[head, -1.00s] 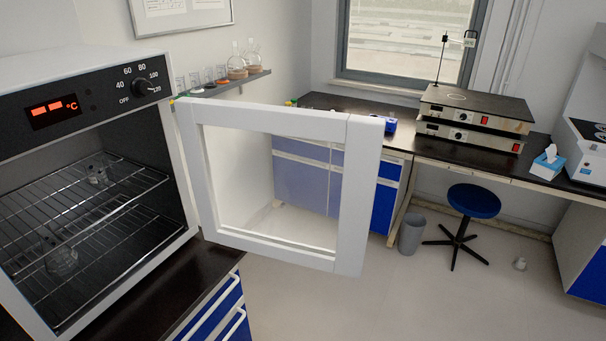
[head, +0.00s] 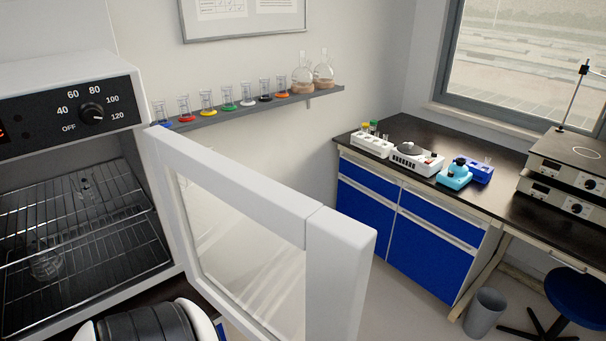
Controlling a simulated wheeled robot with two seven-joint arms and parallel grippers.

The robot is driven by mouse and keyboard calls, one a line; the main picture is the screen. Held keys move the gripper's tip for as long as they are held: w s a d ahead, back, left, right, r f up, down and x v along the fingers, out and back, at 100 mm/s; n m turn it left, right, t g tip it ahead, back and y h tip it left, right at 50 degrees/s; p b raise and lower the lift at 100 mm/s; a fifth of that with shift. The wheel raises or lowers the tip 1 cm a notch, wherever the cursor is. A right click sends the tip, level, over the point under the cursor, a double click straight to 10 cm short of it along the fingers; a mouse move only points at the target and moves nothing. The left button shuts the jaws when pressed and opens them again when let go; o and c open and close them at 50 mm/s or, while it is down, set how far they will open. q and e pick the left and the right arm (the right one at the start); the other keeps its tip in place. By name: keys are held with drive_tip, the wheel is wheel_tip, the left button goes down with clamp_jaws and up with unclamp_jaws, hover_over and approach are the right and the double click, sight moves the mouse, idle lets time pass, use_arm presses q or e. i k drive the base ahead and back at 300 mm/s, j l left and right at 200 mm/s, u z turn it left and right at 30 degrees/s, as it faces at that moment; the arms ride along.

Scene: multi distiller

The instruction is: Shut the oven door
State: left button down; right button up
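The oven (head: 72,125) stands at the left, with its control panel and wire racks showing. Its white-framed glass door (head: 342,262) is open. It is hinged at the oven's right edge and swung out toward me, with its free edge near the lower middle of the view. A glass flask (head: 46,264) is inside the oven. A black and white rounded part at the bottom left looks like part of my arm. Neither of my grippers is in view.
A wall shelf (head: 262,106) holds glassware behind the door. A blue-fronted bench (head: 352,197) with small instruments stands at the back right. A grey bin (head: 484,312) and a blue stool (head: 577,292) stand at the lower right. Some floor is clear right of the door.

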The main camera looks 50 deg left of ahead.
sight(279, 264)
drive_tip(key=i+u, duration=0.35)
drive_tip(key=i+l+u, duration=0.25)
drive_tip(key=u, duration=0.15)
drive_tip(key=i+u, duration=0.15)
drive_tip(key=u, duration=0.3)
drive_tip(key=i+l+u, duration=0.1)
drive_tip(key=u, duration=0.4)
drive_tip(key=i+l+u, duration=0.1)
drive_tip(key=u, duration=0.35)
drive_tip(key=i+l+u, duration=0.1)
drive_tip(key=u, duration=0.35)
drive_tip(key=l+u, duration=0.2)
drive_tip(key=u, duration=0.3)
drive_tip(key=i+l+u, duration=0.1)
drive_tip(key=u, duration=0.25)
drive_tip(key=l+u, duration=0.5)
drive_tip(key=u, duration=0.15)
drive_tip(key=i, duration=0.05)
